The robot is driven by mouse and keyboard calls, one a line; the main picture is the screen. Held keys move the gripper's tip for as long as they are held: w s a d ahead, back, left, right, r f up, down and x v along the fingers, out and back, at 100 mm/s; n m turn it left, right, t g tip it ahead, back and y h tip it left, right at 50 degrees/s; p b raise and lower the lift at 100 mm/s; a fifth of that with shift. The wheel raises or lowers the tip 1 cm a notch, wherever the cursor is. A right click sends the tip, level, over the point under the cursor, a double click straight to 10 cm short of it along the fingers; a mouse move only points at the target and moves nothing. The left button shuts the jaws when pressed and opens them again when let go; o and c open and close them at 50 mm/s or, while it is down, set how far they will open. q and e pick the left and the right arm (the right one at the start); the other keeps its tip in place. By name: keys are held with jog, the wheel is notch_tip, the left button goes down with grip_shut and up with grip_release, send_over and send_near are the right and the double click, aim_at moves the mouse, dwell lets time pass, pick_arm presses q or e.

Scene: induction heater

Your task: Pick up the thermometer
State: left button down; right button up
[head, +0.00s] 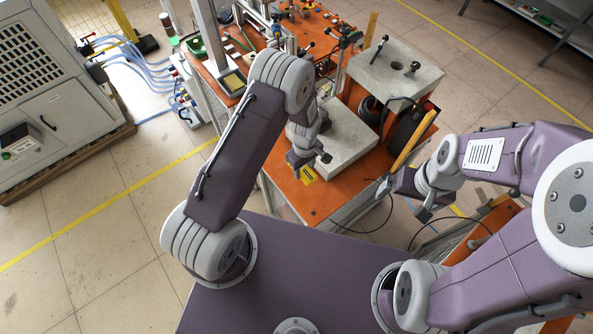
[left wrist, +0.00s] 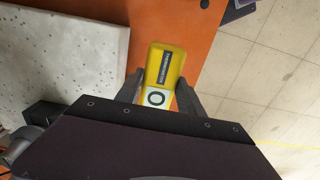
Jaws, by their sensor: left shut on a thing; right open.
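The thermometer (left wrist: 163,72) is a small yellow handheld device with a dark label and a white patch bearing a dark ring. In the left wrist view it lies between the two fingers of my left gripper (left wrist: 158,95), which is shut on it. In the head view the thermometer (head: 308,175) is a small yellow spot at the orange table's front edge, below my left gripper (head: 306,165). I cannot tell whether it touches the tabletop. My right gripper (head: 425,212) is open and empty, to the right of the table.
The orange table (head: 292,198) carries a pale speckled block (head: 350,143), which also stands left of the thermometer in the left wrist view (left wrist: 65,60). A second pale block (head: 395,75) with dark fittings stands behind it. A grey cabinet (head: 45,90) stands far left. Cables hang at the table's right.

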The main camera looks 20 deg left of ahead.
pick_arm(q)
jog(key=s+d+r+b, duration=0.2)
jog(key=d+r, duration=0.3)
jog(key=d, duration=0.3)
jog(key=shift+s, duration=0.55)
jog(key=shift+r+h, duration=0.1)
jog(key=shift+h, duration=0.3)
